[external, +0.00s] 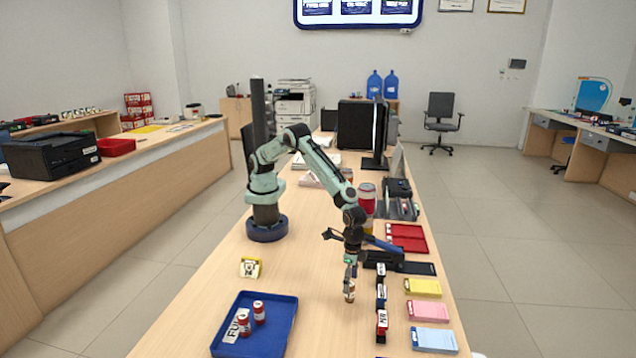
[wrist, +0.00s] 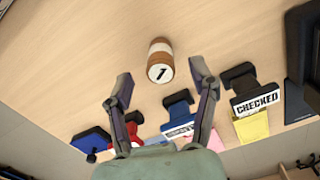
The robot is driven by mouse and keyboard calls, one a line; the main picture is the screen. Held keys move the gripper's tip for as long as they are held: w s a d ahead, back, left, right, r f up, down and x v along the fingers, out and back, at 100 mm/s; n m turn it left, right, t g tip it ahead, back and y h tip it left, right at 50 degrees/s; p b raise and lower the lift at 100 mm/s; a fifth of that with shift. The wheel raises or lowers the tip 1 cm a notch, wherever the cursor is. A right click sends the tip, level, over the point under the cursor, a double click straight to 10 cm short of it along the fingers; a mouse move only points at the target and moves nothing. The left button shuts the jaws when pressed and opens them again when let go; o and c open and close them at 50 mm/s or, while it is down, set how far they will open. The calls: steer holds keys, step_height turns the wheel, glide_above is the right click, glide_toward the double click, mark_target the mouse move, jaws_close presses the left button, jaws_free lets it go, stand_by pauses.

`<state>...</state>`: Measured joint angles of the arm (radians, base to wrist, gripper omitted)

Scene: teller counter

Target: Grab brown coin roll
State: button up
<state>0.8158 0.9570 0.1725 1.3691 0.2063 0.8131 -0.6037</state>
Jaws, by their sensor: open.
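The brown coin roll (external: 350,291) stands on the counter below my gripper in the external view. In the wrist view the roll (wrist: 160,61) shows a brown body, a pale band and an end marked 1. My gripper (external: 351,262) points down, just above the roll. In the wrist view my gripper (wrist: 162,82) is open and empty, with one finger to the left and one to the right of the roll's line. The roll lies a little beyond the fingertips there. Whether the fingertips overlap its height is unclear.
A row of stamps (external: 382,322) stands close right of the roll, with yellow, pink (external: 424,311) and blue pads beyond. A blue tray (external: 283,322) with red rolls (external: 259,312) is at front left. Counter left of the roll is clear.

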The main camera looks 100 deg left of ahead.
steer(key=shift+f, duration=1.1)
jaws_close()
